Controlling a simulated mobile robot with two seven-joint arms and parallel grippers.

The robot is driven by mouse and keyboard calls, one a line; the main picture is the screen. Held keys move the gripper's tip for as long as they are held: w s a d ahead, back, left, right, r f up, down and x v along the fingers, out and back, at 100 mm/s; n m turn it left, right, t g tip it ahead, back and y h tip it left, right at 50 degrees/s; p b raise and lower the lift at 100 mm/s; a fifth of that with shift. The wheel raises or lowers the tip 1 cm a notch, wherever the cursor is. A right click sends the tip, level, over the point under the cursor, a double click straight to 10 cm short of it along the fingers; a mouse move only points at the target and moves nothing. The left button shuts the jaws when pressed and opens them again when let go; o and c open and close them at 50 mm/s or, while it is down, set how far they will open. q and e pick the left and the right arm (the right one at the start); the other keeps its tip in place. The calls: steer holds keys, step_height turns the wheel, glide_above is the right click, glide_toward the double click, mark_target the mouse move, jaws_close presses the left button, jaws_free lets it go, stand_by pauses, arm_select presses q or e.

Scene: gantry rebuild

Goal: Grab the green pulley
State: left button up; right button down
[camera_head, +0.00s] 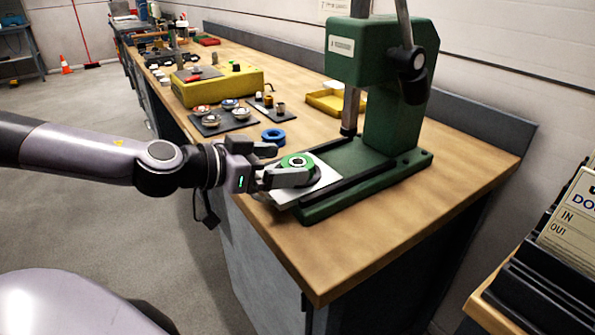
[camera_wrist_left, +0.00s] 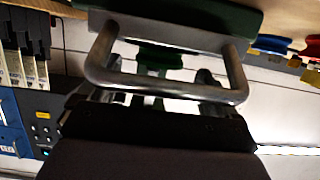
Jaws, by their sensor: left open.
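The green pulley (camera_head: 297,161) is a green ring with a pale hub. It lies on a white plate (camera_head: 322,176) on the base of the green press, near the bench's front edge. My left gripper (camera_head: 292,165) reaches in from the left and is open. Its near finger overlaps the pulley's near side, and its far finger is behind and left of it. I cannot tell whether either finger touches. My right gripper is not in view.
The green press (camera_head: 395,110) stands right behind the plate. A blue ring (camera_head: 273,136) lies just beyond my far finger. Further back are a dark tray (camera_head: 224,128) with small round parts, a yellow control box (camera_head: 217,88) and a yellow bin (camera_head: 325,102). The bench's front right is clear.

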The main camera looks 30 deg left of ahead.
arm_select(q)
steer(key=shift+w+d+f+b, duration=0.2)
steer(key=shift+w+f+b, duration=0.2)
steer(key=shift+w+b, duration=0.2)
steer(key=shift+w+d+r, duration=0.1)
steer(key=shift+w+d, duration=0.05)
steer(key=shift+w, duration=0.05)
steer(key=c, duration=1.2)
